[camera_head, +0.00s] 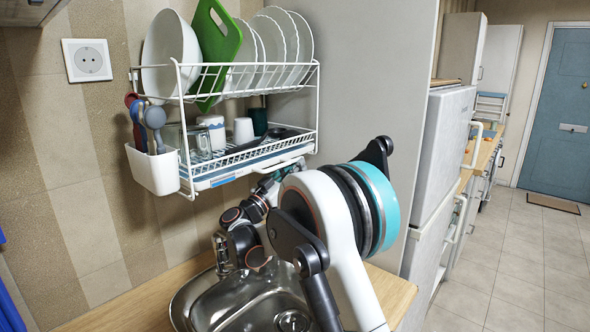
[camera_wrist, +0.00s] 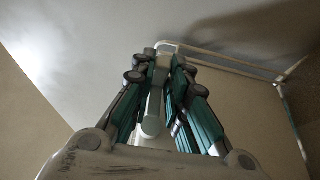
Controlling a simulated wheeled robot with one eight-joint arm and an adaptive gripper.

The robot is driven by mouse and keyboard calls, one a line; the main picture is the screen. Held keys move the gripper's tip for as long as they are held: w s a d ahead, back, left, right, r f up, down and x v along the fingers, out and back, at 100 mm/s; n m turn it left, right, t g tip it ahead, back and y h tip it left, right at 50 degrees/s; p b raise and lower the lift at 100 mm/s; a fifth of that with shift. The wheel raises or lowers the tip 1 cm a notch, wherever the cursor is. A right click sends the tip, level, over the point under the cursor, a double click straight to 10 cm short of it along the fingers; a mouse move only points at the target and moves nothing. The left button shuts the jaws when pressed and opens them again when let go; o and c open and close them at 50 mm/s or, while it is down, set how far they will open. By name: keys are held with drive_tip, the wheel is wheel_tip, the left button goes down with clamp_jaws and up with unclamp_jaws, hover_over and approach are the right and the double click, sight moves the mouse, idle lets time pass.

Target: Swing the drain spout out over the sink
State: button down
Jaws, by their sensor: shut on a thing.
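The drain spout (camera_wrist: 153,112) is a slim white tube with a rounded end. In the wrist view it lies between the teal-padded fingers of my gripper (camera_wrist: 163,78), which is shut on it. In the head view my gripper (camera_head: 273,183) is just under the front right part of the white wire dish rack (camera_head: 318,108). My own arm hides part of it there, and the spout is hard to make out. The steel sink (camera_head: 240,304) is below, set in a wooden counter (camera_head: 118,308), with its drain hole near the picture's lower edge.
The rack holds plates (camera_head: 290,45), a large bowl (camera_head: 170,55), a green board (camera_head: 216,50) and several cups. A white utensil holder (camera_head: 152,170) hangs at its left. A tall grey-white panel (camera_head: 365,80) stands close on the right. The space above the sink is mostly taken by my arm.

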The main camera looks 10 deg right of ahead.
drive_tip(key=shift+s+d+m+g+h+p, duration=0.1)
drive_tip(key=shift+s+m+g+h+p, duration=0.15)
drive_tip(key=shift+m+g+h, duration=0.75)
drive_tip(key=shift+s+d+m+g+h+p, duration=0.1)
drive_tip(key=shift+m+g+h+p, duration=0.25)
drive_tip(key=shift+g, duration=1.25)
drive_tip(key=shift+s+d+m+g+h+p, duration=0.15)
drive_tip(key=shift+m+g+h, duration=0.3)
drive_tip(key=shift+m+g, duration=0.65)
drive_tip(key=shift+a+n, duration=0.1)
drive_tip(key=shift+n, duration=0.15)
drive_tip(key=c, duration=1.6)
unclamp_jaws()
drive_tip(key=shift+o, duration=0.2)
drive_tip(key=shift+s+a, duration=0.1)
